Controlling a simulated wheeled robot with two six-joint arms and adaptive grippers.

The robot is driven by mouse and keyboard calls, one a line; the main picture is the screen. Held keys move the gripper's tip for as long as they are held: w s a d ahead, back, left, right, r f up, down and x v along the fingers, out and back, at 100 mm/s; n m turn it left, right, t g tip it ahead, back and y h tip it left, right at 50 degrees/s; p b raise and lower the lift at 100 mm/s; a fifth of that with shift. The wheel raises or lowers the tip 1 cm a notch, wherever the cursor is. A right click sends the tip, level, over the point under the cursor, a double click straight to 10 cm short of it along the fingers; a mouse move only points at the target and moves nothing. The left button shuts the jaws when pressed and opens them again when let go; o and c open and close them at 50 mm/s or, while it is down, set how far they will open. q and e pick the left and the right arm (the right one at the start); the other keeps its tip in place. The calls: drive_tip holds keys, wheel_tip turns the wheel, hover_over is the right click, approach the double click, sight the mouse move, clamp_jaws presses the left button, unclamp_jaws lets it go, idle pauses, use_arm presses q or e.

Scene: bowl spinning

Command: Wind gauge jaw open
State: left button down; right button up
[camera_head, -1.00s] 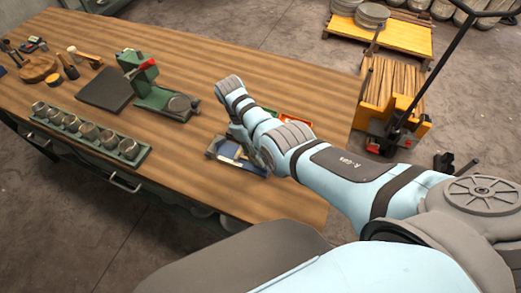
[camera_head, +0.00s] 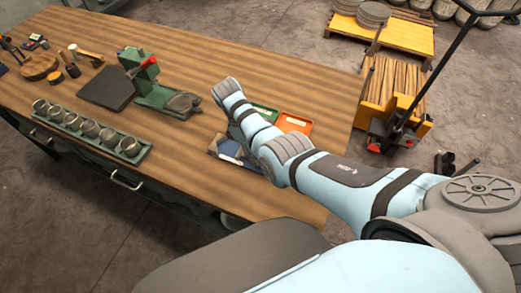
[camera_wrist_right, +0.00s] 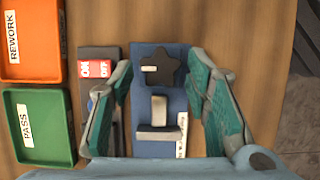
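In the right wrist view, the blue gauge (camera_wrist_right: 175,105) lies on the wooden bench with a black star-shaped knob (camera_wrist_right: 165,68) at its far end. A grey T-shaped metal piece (camera_wrist_right: 158,120), possibly the jaw, sits on the gauge nearer to me. My right gripper (camera_wrist_right: 160,66) is open, with one teal-padded finger on each side of the gauge and the knob between the tips. Finger contact with the knob cannot be told. In the head view the gauge (camera_head: 227,147) is partly hidden by my right arm. My left gripper is not in view.
An orange REWORK tray (camera_wrist_right: 32,40) and a green PASS tray (camera_wrist_right: 38,125) lie left of the gauge. A dark box with a red ON/OFF label (camera_wrist_right: 96,68) is close beside it. A green bench fixture (camera_head: 150,88) and a rack of round metal parts (camera_head: 90,133) stand farther left.

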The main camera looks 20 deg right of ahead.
drive_tip(key=shift+o, duration=0.2)
drive_tip(key=v, duration=0.7)
drive_tip(key=shift+r, duration=0.25)
